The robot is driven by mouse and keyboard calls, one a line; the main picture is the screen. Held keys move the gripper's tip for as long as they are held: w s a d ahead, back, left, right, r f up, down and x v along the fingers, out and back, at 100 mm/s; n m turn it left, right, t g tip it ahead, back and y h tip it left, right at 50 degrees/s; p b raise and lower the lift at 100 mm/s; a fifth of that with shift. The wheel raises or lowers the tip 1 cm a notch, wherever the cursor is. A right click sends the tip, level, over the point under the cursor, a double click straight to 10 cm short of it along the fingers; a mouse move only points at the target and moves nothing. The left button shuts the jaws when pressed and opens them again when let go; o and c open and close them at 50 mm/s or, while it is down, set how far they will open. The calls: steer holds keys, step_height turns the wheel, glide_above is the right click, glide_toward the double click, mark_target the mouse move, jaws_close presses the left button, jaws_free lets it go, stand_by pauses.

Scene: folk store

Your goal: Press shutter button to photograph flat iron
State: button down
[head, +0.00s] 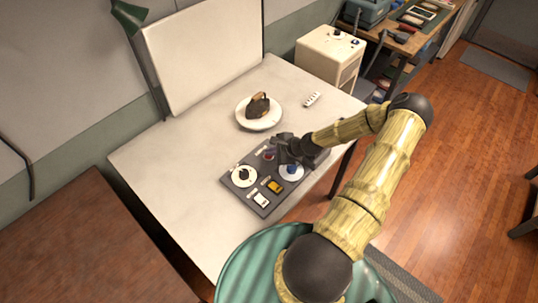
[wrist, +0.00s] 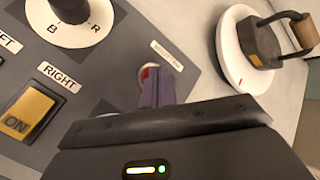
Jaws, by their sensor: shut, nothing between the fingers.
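A grey control panel (head: 225,180) lies on the white table. Its red button (head: 269,154) also shows in the wrist view (wrist: 147,73), with a small label beside it too small to read. My gripper (head: 281,146) is over the panel, its fingers shut and empty. In the wrist view the fingertips (wrist: 158,82) are at the red button and hide part of it. I cannot tell whether they touch it. The dark flat iron (head: 258,105) stands on a round white plate (head: 247,121) behind the panel. The iron also shows in the wrist view (wrist: 264,45).
The panel holds a black knob on a white dial (head: 235,182), a blue knob (head: 291,169), a yellow switch (head: 274,186) and a white switch (head: 261,199). A white backdrop board (head: 205,55) stands behind the plate. A small white strip (head: 312,99) lies at right.

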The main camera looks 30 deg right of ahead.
steer(key=shift+f, duration=0.2)
stand_by(0.3)
steer(key=shift+r+p, duration=0.55)
steer(key=shift+r, duration=0.35)
steer(key=shift+r+p, duration=1.85)
steer(key=shift+r, duration=0.65)
steer(key=shift+a, duration=0.1)
